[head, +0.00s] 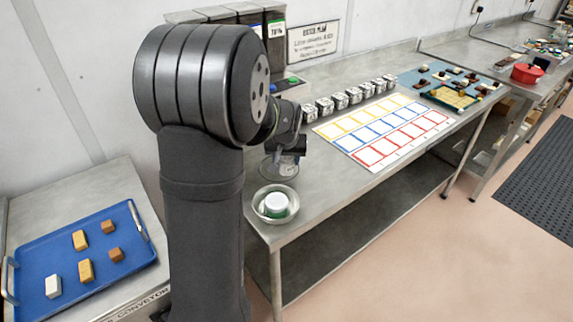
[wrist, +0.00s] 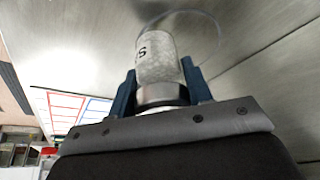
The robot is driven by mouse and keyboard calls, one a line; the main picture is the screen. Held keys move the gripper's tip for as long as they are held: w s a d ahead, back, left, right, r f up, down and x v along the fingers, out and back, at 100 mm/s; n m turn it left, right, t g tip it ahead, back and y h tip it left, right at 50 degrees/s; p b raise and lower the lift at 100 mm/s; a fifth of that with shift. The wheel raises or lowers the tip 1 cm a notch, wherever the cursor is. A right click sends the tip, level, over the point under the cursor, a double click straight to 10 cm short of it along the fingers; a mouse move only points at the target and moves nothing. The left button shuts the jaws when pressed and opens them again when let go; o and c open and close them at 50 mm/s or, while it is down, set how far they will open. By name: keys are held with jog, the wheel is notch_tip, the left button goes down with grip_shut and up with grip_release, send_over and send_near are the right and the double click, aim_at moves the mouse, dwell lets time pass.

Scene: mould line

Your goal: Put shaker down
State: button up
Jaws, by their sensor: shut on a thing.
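The shaker (wrist: 158,62) is a clear jar with white grains inside, dark letters on its side and a metal cap. My gripper (wrist: 158,88) is shut on it, with a blue finger on each side near the cap. In the wrist view its far end lies by a thin dark ring outline on the steel surface; I cannot tell whether it touches. In the head view my gripper (head: 288,150) is over the near left part of the steel bench (head: 318,190), and the shaker (head: 287,166) shows only partly below it.
A metal bowl (head: 259,214) holding a white and green item stands close by at the bench's front corner. Several small dice-like blocks (head: 340,101) line the back. A sheet of coloured frames (head: 385,130) lies right. A blue tray (head: 110,267) sits on the left bench.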

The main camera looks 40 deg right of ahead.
jog(key=shift+f, duration=1.2)
jog(key=shift+f, duration=0.15)
jog(key=o, duration=1)
jog(key=v, duration=1.2)
jog(key=shift+w+d, duration=0.1)
